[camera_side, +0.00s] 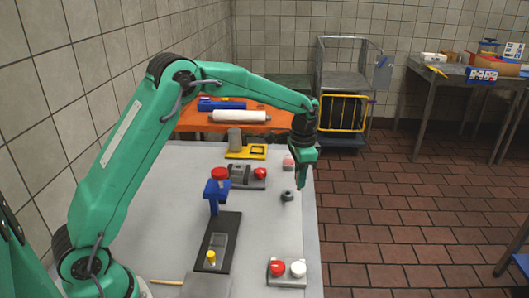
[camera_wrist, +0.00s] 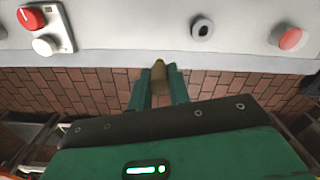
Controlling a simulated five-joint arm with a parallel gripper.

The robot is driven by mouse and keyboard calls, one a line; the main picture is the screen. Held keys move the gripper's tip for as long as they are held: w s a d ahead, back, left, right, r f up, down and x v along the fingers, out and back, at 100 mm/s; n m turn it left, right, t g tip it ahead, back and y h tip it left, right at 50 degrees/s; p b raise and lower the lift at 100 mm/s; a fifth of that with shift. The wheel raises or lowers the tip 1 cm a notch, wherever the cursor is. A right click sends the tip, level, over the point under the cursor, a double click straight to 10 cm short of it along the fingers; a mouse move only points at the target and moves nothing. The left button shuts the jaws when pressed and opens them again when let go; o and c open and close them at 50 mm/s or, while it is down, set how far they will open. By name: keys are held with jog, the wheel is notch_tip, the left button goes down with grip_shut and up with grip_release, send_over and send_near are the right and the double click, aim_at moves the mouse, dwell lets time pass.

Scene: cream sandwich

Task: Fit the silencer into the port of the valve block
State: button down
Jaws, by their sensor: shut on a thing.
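My gripper (camera_side: 300,180) hangs fingers-down near the right edge of the grey table, above its surface. In the wrist view its fingers (camera_wrist: 159,88) are shut on a small brass-coloured piece, which looks like the silencer (camera_wrist: 159,69). In the side view it is only a tiny tip below the fingers. A grey block with a red knob (camera_side: 240,172) stands left of the gripper and may be the valve block. I cannot make out its port, and it is not in the wrist view.
A dark ring (camera_side: 287,196) stands by the right edge, also in the wrist view (camera_wrist: 202,29). A box with red and white knobs (camera_side: 287,271) stands nearer. A blue stand (camera_side: 216,192) rises from a black plate (camera_side: 229,226). A yellow tray (camera_side: 262,155) lies farther back.

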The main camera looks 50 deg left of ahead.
jog(key=shift+s+d+r, duration=0.35)
jog(key=shift+d+r, duration=0.15)
jog(key=shift+d, duration=0.3)
jog(key=shift+s+d+r, duration=0.35)
jog(key=shift+d+r, duration=0.15)
jog(key=shift+d, duration=0.25)
jog(key=s+a+r+n, duration=0.1)
jog(key=a+n, duration=0.5)
jog(key=a, duration=2.2)
jog(key=shift+s+a+r, duration=0.15)
jog(key=shift+s+a, duration=0.1)
jog(key=shift+s, duration=0.1)
jog(key=shift+f, duration=0.2)
jog(key=shift+f, duration=2.65)
jog(key=shift+f, duration=1.7)
jog(key=c, duration=1.2)
grip_release()
jog(key=shift+c, duration=0.2)
